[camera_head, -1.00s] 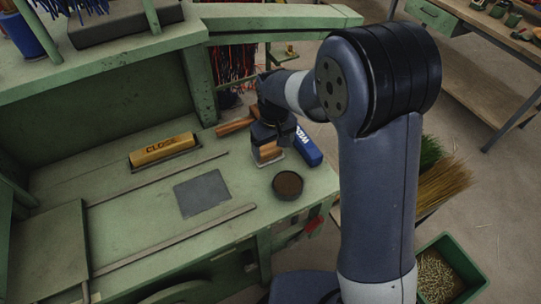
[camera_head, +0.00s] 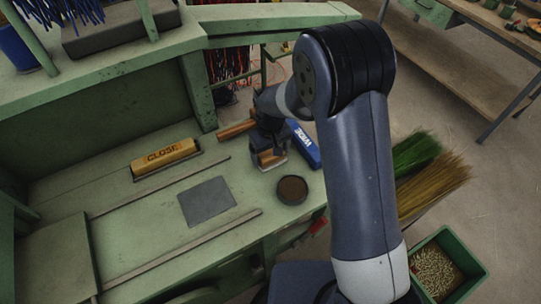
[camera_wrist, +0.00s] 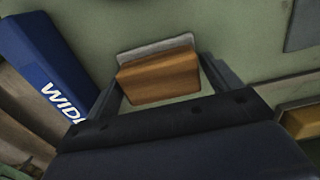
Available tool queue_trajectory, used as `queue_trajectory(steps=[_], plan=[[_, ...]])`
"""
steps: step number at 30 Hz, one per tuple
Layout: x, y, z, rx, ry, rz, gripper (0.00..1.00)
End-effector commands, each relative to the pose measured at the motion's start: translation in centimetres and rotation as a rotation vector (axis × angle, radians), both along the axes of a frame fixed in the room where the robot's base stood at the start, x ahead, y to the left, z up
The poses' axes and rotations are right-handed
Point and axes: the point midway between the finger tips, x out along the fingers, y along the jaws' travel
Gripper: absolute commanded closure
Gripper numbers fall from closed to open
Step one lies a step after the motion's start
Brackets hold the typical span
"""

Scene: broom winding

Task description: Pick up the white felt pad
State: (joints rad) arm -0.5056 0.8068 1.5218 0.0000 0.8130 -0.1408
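The white felt pad (camera_wrist: 155,47) shows as a pale flat edge under a wooden block (camera_wrist: 160,77) in the wrist view; the block hides most of it. In the head view the block (camera_head: 268,157) sits at the bench's back right with a thin pale edge (camera_head: 273,166) below. My gripper (camera_wrist: 164,72) is over the block, one finger close on each side. The fingers look open around it; contact is hard to judge.
A blue box (camera_head: 303,145) marked "WIDE" stands close to the right of the block. Wooden pieces (camera_head: 236,130) lie at its left. A round dark-filled bowl (camera_head: 292,189), a grey plate (camera_head: 206,200) and a yellow "CLOSE" block (camera_head: 163,154) are on the bench.

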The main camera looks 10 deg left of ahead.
Motion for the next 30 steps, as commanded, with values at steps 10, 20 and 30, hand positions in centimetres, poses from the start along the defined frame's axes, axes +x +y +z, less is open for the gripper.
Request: queue_trajectory(steps=[10, 20, 30], plan=[[0.0, 0.0, 0.0, 0.0, 0.0, 0.0, 0.44], [0.0, 0.0, 0.1, 0.001, -0.001, 0.0, 0.51], [0.1, 0.1, 4.8, 0.003, -0.006, 0.0, 0.51]])
